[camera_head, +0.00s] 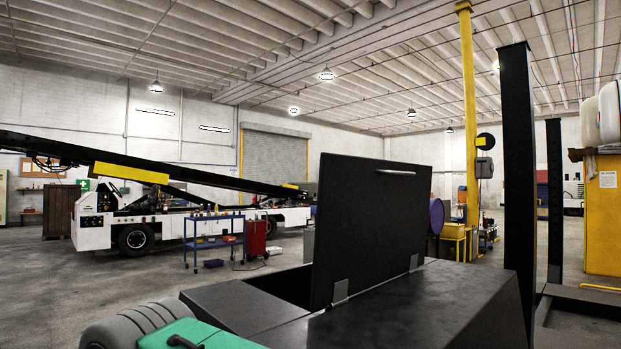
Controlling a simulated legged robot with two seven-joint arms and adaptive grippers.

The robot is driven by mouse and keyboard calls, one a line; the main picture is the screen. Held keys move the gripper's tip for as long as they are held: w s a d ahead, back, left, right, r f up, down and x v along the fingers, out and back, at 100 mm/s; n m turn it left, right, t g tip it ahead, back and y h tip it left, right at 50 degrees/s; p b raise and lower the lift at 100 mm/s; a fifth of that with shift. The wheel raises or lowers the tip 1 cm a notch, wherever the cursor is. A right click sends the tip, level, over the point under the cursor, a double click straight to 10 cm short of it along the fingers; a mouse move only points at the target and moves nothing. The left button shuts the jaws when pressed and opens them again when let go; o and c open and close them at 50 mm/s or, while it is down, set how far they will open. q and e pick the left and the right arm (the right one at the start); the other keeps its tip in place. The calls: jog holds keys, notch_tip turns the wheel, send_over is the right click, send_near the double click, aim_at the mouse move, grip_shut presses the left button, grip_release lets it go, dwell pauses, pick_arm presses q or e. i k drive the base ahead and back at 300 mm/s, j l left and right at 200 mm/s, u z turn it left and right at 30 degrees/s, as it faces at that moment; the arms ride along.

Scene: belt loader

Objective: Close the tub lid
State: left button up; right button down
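The tub's black lid (372,225) stands open and nearly upright in the middle of the view, with a light metal handle (397,172) near its top edge. Two grey hinges, a near one (341,290) and a far one (414,262), join its lower edge to the dark top of the tub (410,305). A dark opening shows to the left of the lid, partly hidden behind it. The inside of the tub cannot be made out. Neither of my grippers is in view.
A grey ribbed object (135,322) and a green case (195,336) are at the lower left. A black post (517,180) rises at the right. A blue cart (213,240) and a white belt loader (160,225) stand farther back. Open floor lies at left.

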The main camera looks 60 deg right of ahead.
aim_at(371, 224)
jog(key=k+l+u, duration=0.15)
jog(key=u, duration=0.3)
jog(key=k+u, duration=0.25)
jog(key=u, duration=0.25)
jog(key=k+u, duration=0.2)
jog(key=u, duration=0.25)
jog(key=k+l, duration=0.15)
jog(key=k, duration=0.2)
jog(key=k+l, duration=0.2)
jog(key=k, duration=0.15)
jog(key=j+z, duration=0.05)
